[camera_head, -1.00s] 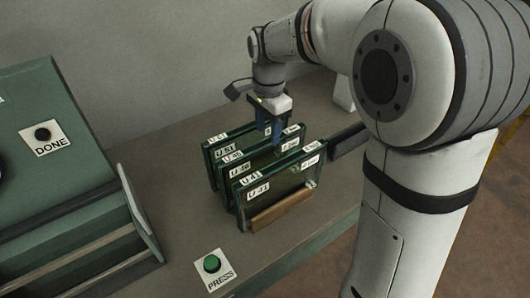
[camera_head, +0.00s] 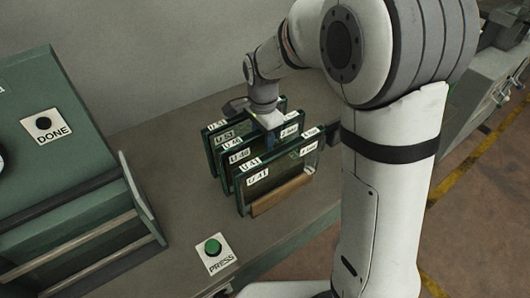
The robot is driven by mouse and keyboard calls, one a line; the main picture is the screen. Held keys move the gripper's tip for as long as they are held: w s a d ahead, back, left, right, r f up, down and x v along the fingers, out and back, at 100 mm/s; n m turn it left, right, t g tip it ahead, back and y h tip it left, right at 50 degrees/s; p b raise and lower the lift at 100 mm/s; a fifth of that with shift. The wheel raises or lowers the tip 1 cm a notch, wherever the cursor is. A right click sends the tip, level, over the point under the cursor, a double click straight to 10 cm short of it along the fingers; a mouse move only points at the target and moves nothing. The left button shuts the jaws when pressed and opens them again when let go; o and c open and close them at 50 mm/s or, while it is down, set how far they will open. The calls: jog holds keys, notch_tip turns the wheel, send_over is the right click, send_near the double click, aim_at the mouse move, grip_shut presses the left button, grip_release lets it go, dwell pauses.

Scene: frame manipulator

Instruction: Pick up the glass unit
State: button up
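Several glass units (camera_head: 272,178) stand upright in a row on the bench, one behind another. They have dark green frames and white labels at their top corners. A wooden bar (camera_head: 281,195) lies along the bottom of the front one. My gripper (camera_head: 270,138) points down at the top edges of the rear units, near their middle. The glass and the wrist hide its fingertips, so I cannot tell whether it is open or shut, or touching a unit.
A green machine with a black DONE button (camera_head: 43,123) stands at left. A green PRESS button (camera_head: 212,247) sits on a white plate at the bench's front. The bench (camera_head: 185,185) is bare between the machine and the units. A wall rises behind.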

grip_shut()
jog(key=shift+w+r, duration=0.1)
dwell(1.1)
